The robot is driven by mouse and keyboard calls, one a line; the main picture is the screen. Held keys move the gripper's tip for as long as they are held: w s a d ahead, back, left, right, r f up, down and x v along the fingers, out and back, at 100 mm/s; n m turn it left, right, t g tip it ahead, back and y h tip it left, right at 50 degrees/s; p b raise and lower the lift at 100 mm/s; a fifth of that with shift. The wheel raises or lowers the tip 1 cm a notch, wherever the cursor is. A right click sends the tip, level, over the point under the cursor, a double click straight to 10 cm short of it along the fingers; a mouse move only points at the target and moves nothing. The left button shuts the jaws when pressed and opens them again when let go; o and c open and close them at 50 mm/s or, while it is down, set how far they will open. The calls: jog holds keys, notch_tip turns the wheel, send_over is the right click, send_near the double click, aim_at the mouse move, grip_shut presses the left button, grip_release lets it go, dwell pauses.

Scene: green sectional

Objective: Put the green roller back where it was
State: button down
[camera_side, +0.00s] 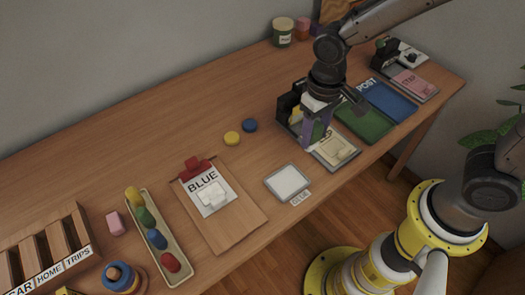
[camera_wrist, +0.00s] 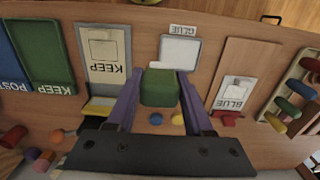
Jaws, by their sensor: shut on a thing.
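My gripper (camera_wrist: 160,85), with purple fingers, is shut on a green block (camera_wrist: 160,90) in the wrist view; from here it looks box-shaped. A green roller (camera_side: 146,217) lies in the long cream tray (camera_side: 187,273) between the yellow roller (camera_side: 134,197) and the blue roller (camera_side: 157,239). The green roller also shows in the wrist view (camera_wrist: 289,107). A red roller (camera_side: 170,262) lies at the tray's near end.
A clipboard (camera_side: 241,219) with a BLUE sheet and a white pad (camera_side: 288,181) lie left of my gripper. A yellow disc (camera_side: 232,138) and a blue disc (camera_side: 249,125) lie behind. The KEEP card (camera_side: 347,158), green folder (camera_side: 374,130) and blue folder (camera_side: 398,106) crowd the right. The back left is clear.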

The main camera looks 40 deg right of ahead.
jog(key=w+a+f, duration=0.1)
jog(key=w+f, duration=0.2)
jog(key=w, duration=0.1)
jog(key=w+a+f, duration=0.2)
jog(key=w+f, duration=0.1)
jog(key=w, duration=0.1)
jog(key=w+a+f, duration=0.1)
jog(key=w+f, duration=0.2)
jog(key=w, duration=0.1)
jog(key=shift+a+f, duration=0.2)
jog(key=shift+a, duration=0.15)
jog(key=shift+w+f, duration=0.15)
jog(key=shift+f, duration=1.5)
jog(key=shift+f, duration=0.15)
jog(key=shift+c, duration=1.4)
grip_release()
